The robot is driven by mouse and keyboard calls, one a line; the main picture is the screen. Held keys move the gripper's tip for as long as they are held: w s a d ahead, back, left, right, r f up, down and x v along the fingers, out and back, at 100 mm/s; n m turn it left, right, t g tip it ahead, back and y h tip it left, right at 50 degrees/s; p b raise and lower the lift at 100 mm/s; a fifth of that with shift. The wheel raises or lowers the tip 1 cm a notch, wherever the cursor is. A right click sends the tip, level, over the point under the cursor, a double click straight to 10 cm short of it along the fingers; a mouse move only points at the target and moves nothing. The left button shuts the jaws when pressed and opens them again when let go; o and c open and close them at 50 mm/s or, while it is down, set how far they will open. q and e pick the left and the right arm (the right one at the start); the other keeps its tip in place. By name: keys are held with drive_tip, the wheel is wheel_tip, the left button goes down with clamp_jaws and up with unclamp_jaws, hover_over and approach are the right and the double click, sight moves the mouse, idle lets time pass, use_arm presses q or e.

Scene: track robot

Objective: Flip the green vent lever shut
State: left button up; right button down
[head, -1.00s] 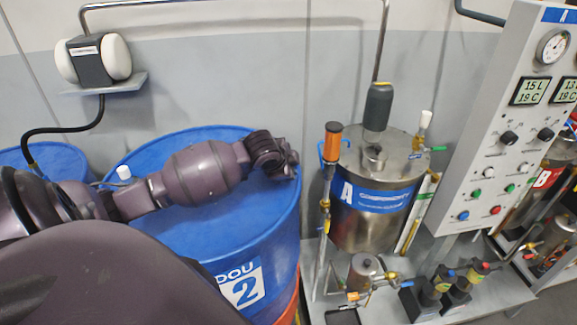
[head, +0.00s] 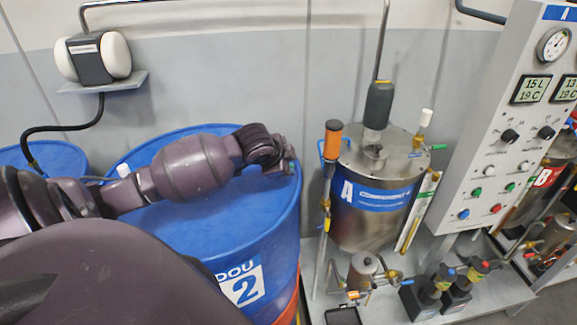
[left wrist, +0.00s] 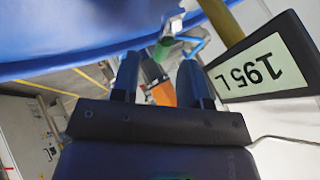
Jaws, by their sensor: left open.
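A small green lever (head: 437,147) sticks out to the right from the brass vent fitting (head: 420,140) on the lid of metal tank A (head: 372,225). It looks roughly level. My left gripper (head: 285,167) is over the right rim of the blue drum, left of the tank and well apart from the lever. In the left wrist view its two dark fingers (left wrist: 159,75) are spread and hold nothing. A green part (left wrist: 163,50) and a light blue part show beyond them; I cannot tell whether the green part is the lever. My right gripper is not in view.
The control panel (head: 500,150) is to the right. In the left wrist view a 195 L display (left wrist: 265,70) is close on the right.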

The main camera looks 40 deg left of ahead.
use_arm(q)
drive_tip(key=a+v, duration=0.1)
drive_tip(key=v, duration=0.6)
drive_tip(key=shift+s+d+r, duration=0.3)
drive_tip(key=shift+d, duration=0.2)
